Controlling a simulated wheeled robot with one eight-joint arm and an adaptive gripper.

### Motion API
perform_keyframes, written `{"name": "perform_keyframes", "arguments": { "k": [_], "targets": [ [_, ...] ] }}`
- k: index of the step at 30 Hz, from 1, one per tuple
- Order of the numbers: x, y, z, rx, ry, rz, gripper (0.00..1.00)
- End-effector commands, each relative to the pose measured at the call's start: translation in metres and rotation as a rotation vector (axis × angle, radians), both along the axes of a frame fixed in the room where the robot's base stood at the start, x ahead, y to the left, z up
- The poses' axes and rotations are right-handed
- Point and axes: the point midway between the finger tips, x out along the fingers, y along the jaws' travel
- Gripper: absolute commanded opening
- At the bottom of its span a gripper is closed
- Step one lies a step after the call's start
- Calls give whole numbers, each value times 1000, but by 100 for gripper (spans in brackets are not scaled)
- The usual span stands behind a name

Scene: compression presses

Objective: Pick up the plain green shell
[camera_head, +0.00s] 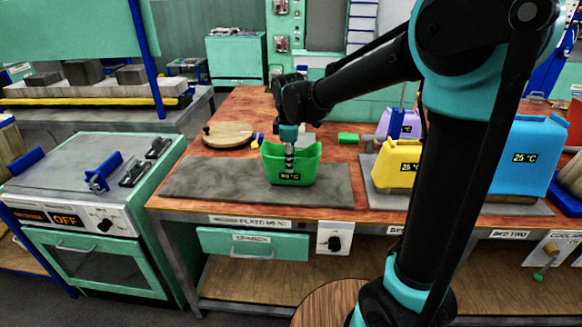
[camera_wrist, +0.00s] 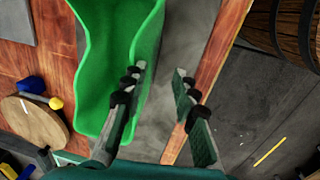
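The green shell (camera_head: 306,171) is an open-topped green bin with a dark temperature label. It stands upright on a grey slab on the wooden bench. In the wrist view the green shell (camera_wrist: 112,45) fills the upper left. My gripper (camera_head: 289,163) points down at the shell's near side, and a finger partly covers its front. In the wrist view my gripper (camera_wrist: 159,72) has its fingers apart, one over the shell and one outside its wall, with nothing clamped. I cannot tell whether a finger touches the wall.
A yellow bin (camera_head: 396,168), a lilac bin (camera_head: 400,122) and a blue bin (camera_head: 527,155) stand to the right, partly behind my arm. A round wooden board (camera_head: 228,135) and a small green block (camera_head: 348,138) lie behind. The grey slab (camera_head: 205,178) is bare left of the shell.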

Motion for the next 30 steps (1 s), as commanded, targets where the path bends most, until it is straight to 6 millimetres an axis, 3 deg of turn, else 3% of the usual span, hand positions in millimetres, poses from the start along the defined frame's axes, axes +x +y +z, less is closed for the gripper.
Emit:
{"name": "perform_keyframes", "arguments": {
  "k": [13, 22, 30],
  "targets": [
    [14, 2, -47, 0, 0, 0, 28],
    [14, 2, -52, 0, 0, 0, 28],
    [14, 2, -52, 0, 0, 0, 0]
  ]
}}
